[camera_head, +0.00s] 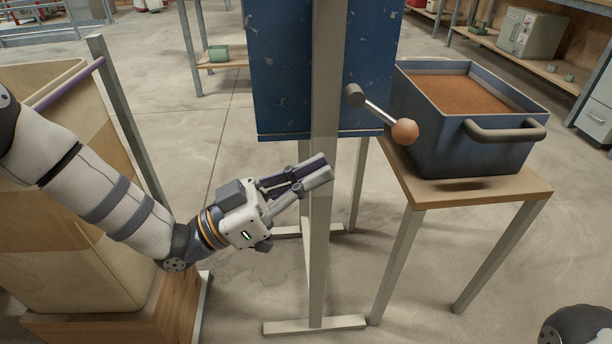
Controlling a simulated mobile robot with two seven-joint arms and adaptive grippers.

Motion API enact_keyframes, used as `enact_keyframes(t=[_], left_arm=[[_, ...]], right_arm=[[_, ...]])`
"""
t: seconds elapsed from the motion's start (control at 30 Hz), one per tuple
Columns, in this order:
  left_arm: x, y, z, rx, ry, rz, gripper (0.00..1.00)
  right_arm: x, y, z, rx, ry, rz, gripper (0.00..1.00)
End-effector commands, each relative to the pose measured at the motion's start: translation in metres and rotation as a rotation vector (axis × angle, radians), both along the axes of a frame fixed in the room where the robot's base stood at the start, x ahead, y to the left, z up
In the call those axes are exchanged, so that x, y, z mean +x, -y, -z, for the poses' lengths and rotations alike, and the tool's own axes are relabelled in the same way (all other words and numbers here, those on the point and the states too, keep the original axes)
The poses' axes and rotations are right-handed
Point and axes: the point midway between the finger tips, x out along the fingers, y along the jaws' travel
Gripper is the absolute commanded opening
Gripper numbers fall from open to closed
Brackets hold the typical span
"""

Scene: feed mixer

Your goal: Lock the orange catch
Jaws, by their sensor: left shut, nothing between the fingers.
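A lever with an orange-brown ball knob (405,131) sticks out to the lower right from a dark pivot (354,94) beside the grey upright post (324,60). It is the only orange-toned handle I see; I cannot tell whether it is the catch or how it is set. My left gripper (322,168) is shut and empty, its fingertips pointing right and overlapping the post in the picture, below and left of the knob. It is apart from the knob. My right gripper is not in view.
A blue panel (278,70) stands behind the post. A dark bin (450,145) of brown feed sits on a wooden table (480,188) at right. A tall beige container (60,240) stands at left. The post's foot (315,325) rests on open concrete floor.

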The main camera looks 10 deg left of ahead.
Motion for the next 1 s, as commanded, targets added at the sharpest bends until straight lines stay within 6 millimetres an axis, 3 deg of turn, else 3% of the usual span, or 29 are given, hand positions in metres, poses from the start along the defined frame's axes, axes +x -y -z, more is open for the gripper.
enact_keyframes(t=[0.2,0.4,1.0], left_arm=[[0.022,0.039,-0.017,0.001,0.0,0.002,0.0],[0.037,0.064,-0.029,0.002,-0.001,-0.001,0.0],[0.045,0.073,-0.031,-0.009,0.001,-0.001,0.0]], right_arm=[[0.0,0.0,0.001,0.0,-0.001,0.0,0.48],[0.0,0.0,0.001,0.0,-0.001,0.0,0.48],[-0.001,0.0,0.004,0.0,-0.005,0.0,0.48]])
